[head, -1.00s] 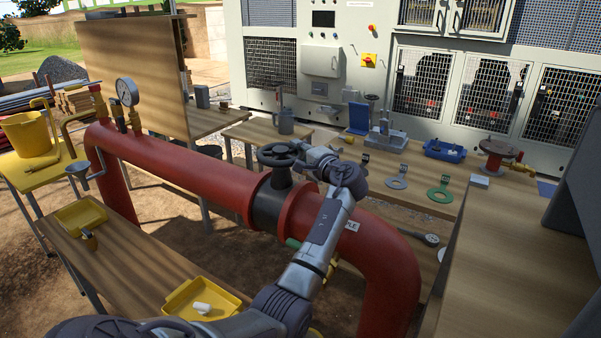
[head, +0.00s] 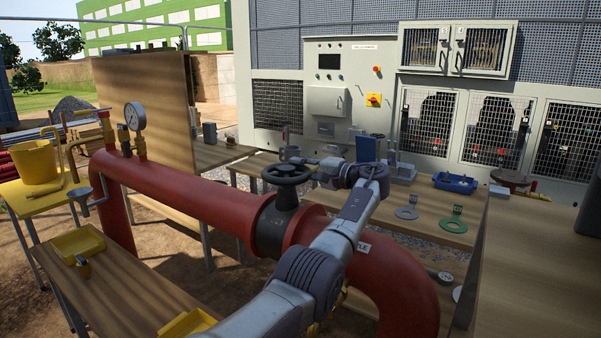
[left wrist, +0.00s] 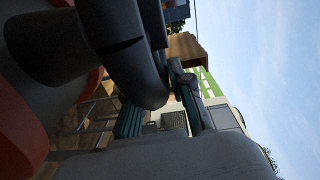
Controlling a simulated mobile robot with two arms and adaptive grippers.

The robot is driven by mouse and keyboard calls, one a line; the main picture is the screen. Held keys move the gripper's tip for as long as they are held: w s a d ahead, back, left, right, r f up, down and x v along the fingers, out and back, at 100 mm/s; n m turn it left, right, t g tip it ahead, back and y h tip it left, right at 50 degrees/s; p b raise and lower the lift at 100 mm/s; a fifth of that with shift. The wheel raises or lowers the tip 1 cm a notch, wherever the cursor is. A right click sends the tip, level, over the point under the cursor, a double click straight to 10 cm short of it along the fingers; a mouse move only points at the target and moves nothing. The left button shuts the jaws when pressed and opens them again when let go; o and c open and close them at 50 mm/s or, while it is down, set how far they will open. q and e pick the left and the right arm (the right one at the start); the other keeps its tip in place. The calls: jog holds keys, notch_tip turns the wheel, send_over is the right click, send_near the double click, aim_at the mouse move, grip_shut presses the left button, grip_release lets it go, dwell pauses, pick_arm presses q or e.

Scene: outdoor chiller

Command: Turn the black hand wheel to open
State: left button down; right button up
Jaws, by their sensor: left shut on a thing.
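The black hand wheel (head: 285,181) sits on a dark valve body (head: 272,228) in the red pipe (head: 190,195), in the middle of the head view. My left gripper (head: 309,171) is at the right side of the wheel's rim, shut on it. In the left wrist view the dark wheel rim (left wrist: 138,65) looms large and passes between the green-padded fingers of the left gripper (left wrist: 160,108). The wrist partly hides the contact in the head view. My right gripper is not in view.
A pressure gauge (head: 135,116) stands on the pipe at left. A wooden table with a yellow tray (head: 78,244) is in front. A bench behind the pipe holds gaskets and a blue tray (head: 455,183). A bare wooden top (head: 535,265) lies at right.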

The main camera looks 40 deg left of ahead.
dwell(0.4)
pick_arm(q)
jog(key=c, duration=1)
grip_release()
jog(key=shift+a, duration=0.15)
jog(key=v, duration=1.2)
jog(key=shift+f, duration=0.15)
